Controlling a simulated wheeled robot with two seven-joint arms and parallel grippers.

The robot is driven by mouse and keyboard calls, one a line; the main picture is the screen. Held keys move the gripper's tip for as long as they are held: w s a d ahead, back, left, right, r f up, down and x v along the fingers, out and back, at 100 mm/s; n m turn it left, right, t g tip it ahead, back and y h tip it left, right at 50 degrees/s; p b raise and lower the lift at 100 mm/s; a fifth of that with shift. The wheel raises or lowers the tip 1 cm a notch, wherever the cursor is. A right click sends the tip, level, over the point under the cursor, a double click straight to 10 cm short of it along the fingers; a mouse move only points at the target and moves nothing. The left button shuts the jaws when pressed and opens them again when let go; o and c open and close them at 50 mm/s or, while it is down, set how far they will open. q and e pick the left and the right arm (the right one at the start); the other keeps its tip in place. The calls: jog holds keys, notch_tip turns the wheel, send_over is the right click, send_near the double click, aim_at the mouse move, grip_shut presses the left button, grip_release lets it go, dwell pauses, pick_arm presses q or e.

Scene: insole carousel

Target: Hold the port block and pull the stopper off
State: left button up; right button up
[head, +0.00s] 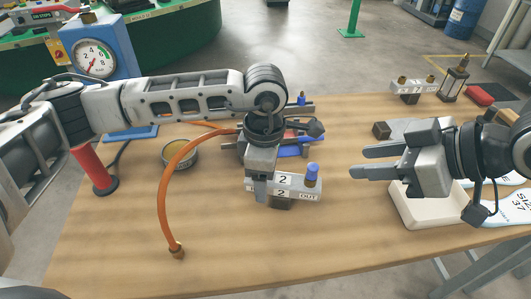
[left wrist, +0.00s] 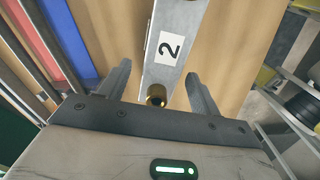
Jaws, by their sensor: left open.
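The grey port block (head: 283,183), labelled 2 and OUT, sits on a dark foot on the table. A blue stopper (head: 312,174) stands upright on its right end. My left gripper (head: 260,190) is over the block's left end, hiding part of it. In the left wrist view the left gripper (left wrist: 160,78) is open, one finger on each side of the block (left wrist: 178,22), with gaps. A brass fitting (left wrist: 157,95) shows between the fingers; the stopper cannot be made out there. My right gripper (head: 358,162) is open and empty, right of the stopper and apart from it.
An orange hose (head: 164,190) arcs left of the block, its brass end on the table. A tin (head: 180,153) and a red cylinder (head: 92,168) stand further left. A white tray (head: 415,222) lies below my right gripper. The table front is mostly clear.

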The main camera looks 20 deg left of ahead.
pick_arm(q)
jog(key=shift+f, duration=1.35)
jog(key=shift+c, duration=0.3)
